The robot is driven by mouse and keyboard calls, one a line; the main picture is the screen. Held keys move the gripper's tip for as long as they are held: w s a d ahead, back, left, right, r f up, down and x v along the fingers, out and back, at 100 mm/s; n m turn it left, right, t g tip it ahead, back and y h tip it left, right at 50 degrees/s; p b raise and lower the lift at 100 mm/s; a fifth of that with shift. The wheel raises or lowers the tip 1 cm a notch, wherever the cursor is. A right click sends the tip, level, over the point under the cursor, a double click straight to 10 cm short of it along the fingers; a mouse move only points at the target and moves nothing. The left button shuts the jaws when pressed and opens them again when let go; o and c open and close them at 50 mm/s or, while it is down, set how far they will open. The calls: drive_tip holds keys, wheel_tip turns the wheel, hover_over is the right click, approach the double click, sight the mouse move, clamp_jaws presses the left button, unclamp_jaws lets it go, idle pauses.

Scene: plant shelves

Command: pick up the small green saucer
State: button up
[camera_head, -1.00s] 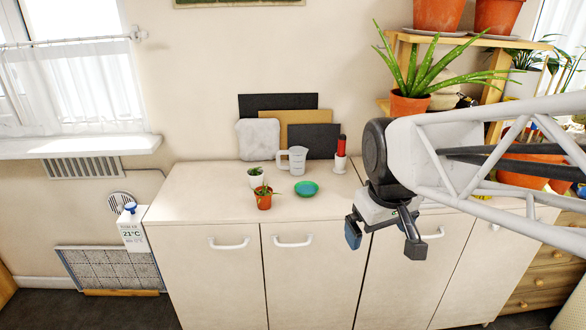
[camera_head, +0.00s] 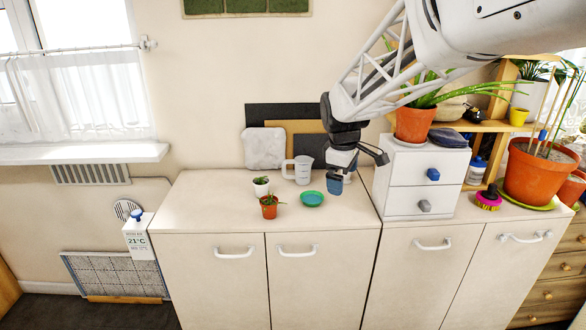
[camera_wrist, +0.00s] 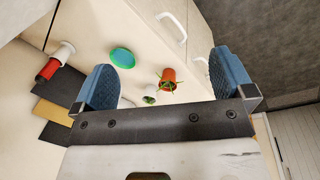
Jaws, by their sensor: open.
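The small green saucer (camera_head: 312,198) lies on the cabinet top, right of the small orange pot. It also shows in the wrist view (camera_wrist: 122,57), above and between the fingers, near the left one. My gripper (camera_head: 360,170) is open and empty. It is above the cabinet top, to the right of the saucer and apart from it. In the wrist view its two blue-padded fingers (camera_wrist: 166,80) stand wide apart. Nothing covers the saucer in either view.
A small orange pot (camera_head: 269,207) and a white pot (camera_head: 261,187) stand left of the saucer. A white measuring jug (camera_head: 302,170) stands behind it. Boards (camera_head: 264,148) lean on the wall. A white drawer box (camera_head: 425,180) stands to the right.

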drive_tip(key=w+a+f+n, duration=0.2)
drive_tip(key=w+f+n, duration=0.3)
drive_tip(key=w, duration=0.8)
drive_tip(key=n+h, duration=0.1)
drive_tip(key=n, duration=0.4)
approach(312, 201)
drive_tip(key=shift+w+d+r+g, duration=0.2)
drive_tip(key=shift+w+r+g, duration=0.1)
drive_tip(key=shift+w+g, duration=0.15)
drive_tip(key=shift+d+f, duration=0.2)
drive_tip(key=shift+f, duration=1.05)
drive_tip(key=shift+f, duration=0.1)
drive_tip(key=shift+w+d+f, duration=0.1)
drive_tip(key=shift+d+f, duration=0.05)
drive_tip(key=shift+f, duration=1.1)
drive_tip(key=shift+d+f, duration=0.15)
drive_tip(key=shift+f, duration=1.1)
drive_tip(key=shift+c, duration=0.2)
drive_tip(key=c, duration=0.6)
